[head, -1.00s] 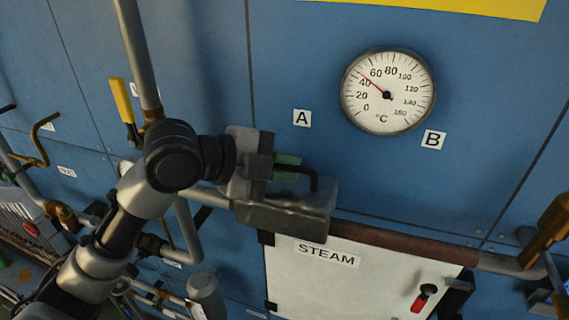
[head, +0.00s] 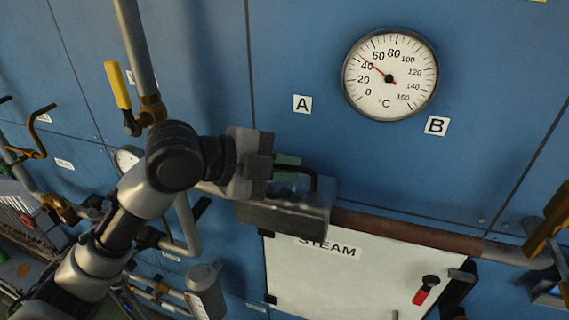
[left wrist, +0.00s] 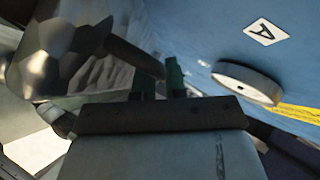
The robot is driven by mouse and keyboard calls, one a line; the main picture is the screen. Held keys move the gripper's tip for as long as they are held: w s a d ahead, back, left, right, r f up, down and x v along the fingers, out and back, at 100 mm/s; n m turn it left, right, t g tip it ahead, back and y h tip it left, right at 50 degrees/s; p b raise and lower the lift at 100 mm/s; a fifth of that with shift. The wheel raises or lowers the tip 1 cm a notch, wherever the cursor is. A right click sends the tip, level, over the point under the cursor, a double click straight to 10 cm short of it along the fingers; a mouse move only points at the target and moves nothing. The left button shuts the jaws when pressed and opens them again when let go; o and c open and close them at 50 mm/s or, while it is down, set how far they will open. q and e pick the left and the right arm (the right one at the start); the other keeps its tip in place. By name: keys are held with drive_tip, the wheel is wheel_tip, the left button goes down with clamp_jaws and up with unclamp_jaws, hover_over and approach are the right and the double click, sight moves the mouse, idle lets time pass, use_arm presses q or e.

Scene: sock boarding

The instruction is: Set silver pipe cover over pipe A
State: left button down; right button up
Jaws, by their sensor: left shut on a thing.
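The silver pipe cover (head: 285,218) is a grey metal box-like shell with a dark bar handle on top. My left gripper (head: 287,172) is shut on that handle; its green fingertips (left wrist: 158,82) grip the dark bar in the left wrist view, where the shiny cover (left wrist: 60,50) fills the upper left. The cover lies in line with the horizontal pipe (head: 405,233), below the A label (head: 302,104), and hides a stretch of it. I cannot tell whether the cover touches the pipe. The pipe is brown and rusty right of the cover. My right gripper is not in view.
A round temperature gauge (head: 390,75) is on the blue wall, with a B label (head: 436,125) below it. A white STEAM panel (head: 350,277) is under the pipe. A yellow-handled valve (head: 120,90) is at left, and a brass-coloured fitting (head: 548,228) at far right.

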use_arm(q)
drive_tip(key=shift+f+b, duration=0.35)
drive_tip(key=shift+f, duration=0.2)
drive_tip(key=c, duration=1.1)
unclamp_jaws()
drive_tip(key=b+v, duration=0.3)
drive_tip(key=v, duration=0.8)
drive_tip(key=shift+d, duration=0.1)
